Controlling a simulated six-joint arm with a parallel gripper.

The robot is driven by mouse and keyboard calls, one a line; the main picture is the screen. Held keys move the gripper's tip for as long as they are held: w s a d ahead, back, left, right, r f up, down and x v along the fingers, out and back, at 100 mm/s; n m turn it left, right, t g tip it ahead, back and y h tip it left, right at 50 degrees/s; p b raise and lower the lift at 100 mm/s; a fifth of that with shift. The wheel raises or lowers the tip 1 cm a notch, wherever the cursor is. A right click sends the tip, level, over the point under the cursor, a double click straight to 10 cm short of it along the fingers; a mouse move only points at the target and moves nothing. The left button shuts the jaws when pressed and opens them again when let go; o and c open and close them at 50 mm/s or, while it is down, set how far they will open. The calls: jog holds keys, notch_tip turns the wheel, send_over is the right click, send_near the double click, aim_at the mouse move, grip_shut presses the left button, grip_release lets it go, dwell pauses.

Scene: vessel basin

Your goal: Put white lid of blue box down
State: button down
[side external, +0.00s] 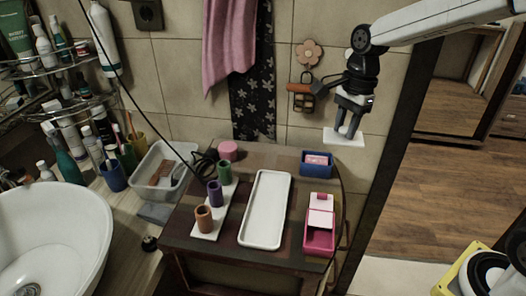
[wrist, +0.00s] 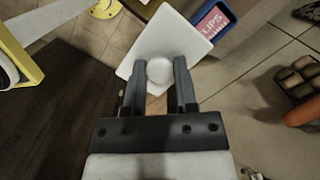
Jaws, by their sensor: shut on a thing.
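The white lid (side external: 345,138) is a flat square plate held in the air by my gripper (side external: 350,124), above and to the right of the blue box. In the wrist view my gripper (wrist: 165,85) is shut on the round white knob of the lid (wrist: 167,40). The blue box (side external: 317,171) stands open at the back right of the brown table, with a pink label or item inside. It also shows in the wrist view (wrist: 229,24), just past the lid's edge, with lettering that reads in part "LIPS".
On the brown table (side external: 180,226) stand a pink box (side external: 318,239), a long white tray (side external: 247,238), a round pink item (side external: 228,151) and several coloured cups on a white strip. A tiled wall and hanging towel (side external: 229,45) are behind.

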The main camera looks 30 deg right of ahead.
jog(key=w+a+f, duration=0.3)
jog(key=w, duration=0.3)
jog(key=shift+w+a, duration=0.15)
jog(key=shift+w, duration=0.2)
jog(key=w+f, duration=0.3)
jog(key=w, duration=0.1)
jog(key=w+f, duration=0.2)
jog(key=w, duration=0.2)
jog(key=w+a+f, duration=0.1)
jog(key=w+f, duration=0.2)
jog(key=w, duration=0.1)
jog(key=shift+w+f, duration=0.3)
jog(key=shift+w, duration=0.1)
jog(key=shift+w+f, duration=0.3)
jog(key=shift+w+f, duration=0.15)
jog(key=shift+f, duration=1.65)
